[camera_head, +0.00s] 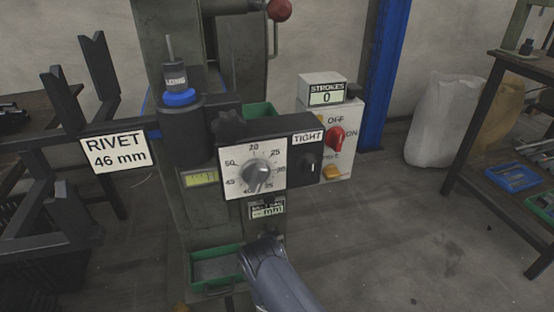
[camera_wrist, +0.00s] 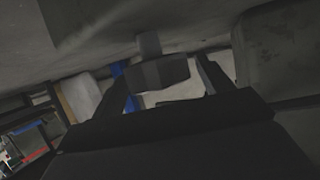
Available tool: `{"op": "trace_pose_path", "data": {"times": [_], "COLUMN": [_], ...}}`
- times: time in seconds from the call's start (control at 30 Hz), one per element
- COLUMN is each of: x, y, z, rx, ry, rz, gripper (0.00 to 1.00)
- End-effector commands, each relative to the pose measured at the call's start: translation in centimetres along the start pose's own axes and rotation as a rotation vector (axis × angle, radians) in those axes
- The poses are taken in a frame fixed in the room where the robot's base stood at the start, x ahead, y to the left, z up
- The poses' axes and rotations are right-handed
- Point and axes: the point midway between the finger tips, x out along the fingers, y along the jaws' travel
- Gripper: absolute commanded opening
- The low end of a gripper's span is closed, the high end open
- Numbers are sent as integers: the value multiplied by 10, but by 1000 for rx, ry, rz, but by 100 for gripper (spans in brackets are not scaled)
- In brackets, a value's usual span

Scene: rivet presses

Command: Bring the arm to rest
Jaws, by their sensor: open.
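My arm (camera_head: 275,280) shows in the head view at the bottom centre, low in front of the rivet press (camera_head: 208,235). My gripper cannot be made out there. In the wrist view my gripper (camera_wrist: 166,68) is open, with two dark fingers spread apart. A dark grey block (camera_wrist: 158,73) with a short stem shows in the gap between the fingers; I cannot tell what it is or whether it touches them.
A RIVET 46 mm sign (camera_head: 115,152) hangs left. The STROKES counter (camera_head: 325,94) reads 0. A green tray (camera_head: 216,265) is low on the press. A red lever ball (camera_head: 279,9) is above. A white sack (camera_head: 440,120) stands right, beside a shelf (camera_head: 480,125). Floor between is clear.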

Motion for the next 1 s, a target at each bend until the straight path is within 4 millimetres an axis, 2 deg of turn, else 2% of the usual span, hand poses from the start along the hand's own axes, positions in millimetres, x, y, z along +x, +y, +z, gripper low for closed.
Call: {"op": "trace_pose_path", "data": {"times": [0.5, 0.57, 0.93, 0.97, 1.0], "x": [0, -7, -76, -77, -63], "y": [-1, -3, -7, -6, -4], "z": [0, -1, -3, -1, 3], "rx": [24, 31, 29, 30, 37], "ry": [1, -1, -2, -2, 1], "rz": [54, 73, 75, 77, 82], "gripper": [75, 75, 75, 75, 75]}}
